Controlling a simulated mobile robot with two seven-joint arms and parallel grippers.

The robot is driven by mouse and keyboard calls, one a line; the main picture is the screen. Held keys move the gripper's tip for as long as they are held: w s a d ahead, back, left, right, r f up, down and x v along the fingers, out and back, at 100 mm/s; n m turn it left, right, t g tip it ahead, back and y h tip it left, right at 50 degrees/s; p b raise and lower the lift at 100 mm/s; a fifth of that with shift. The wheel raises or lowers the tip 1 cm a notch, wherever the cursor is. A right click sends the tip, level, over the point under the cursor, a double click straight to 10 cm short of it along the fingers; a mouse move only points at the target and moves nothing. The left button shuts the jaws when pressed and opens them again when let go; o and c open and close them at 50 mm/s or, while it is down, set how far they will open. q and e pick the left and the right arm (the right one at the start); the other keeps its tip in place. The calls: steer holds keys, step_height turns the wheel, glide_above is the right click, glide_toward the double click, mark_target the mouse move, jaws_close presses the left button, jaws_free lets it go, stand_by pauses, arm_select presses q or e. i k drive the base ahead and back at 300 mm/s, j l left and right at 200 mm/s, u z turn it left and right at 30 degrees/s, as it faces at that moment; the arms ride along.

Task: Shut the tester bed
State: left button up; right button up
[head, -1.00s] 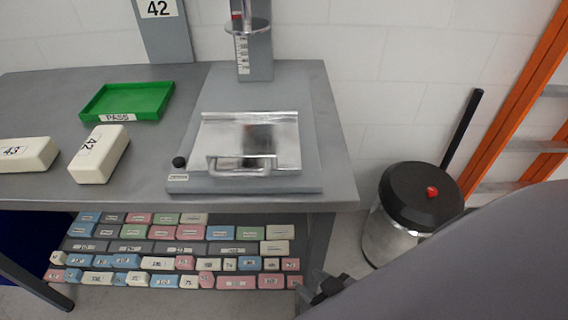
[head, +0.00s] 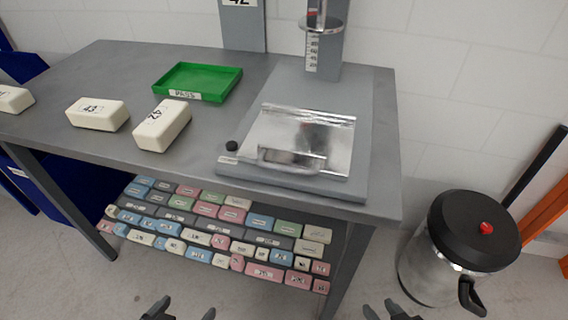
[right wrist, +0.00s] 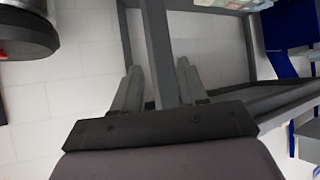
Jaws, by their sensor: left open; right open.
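The tester (head: 352,110) stands at the right end of the grey bench, a grey base with an upright column at its back. Its bed (head: 340,132) is a shiny metal plate with a bar handle (head: 292,160) along the front edge. The bed lies on the base; I cannot tell how far it is slid out. My left gripper (head: 180,312) is open and empty at the bottom edge of the head view, below the bench. My right gripper (head: 392,310) is open and empty to its right; its fingers also show in the right wrist view (right wrist: 160,85).
A green PASS tray (head: 237,88) and white foam blocks (head: 163,125) lie on the bench (head: 110,70). A lower shelf holds several coloured blocks (head: 215,225). A steel bin with a black lid (head: 470,230) stands right of the bench. The floor before the bench is clear.

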mark_target(290, 140)
steer(key=j+z, duration=0.3)
steer(key=j, duration=0.35)
steer(key=j+z, duration=0.25)
steer(key=j, duration=0.45)
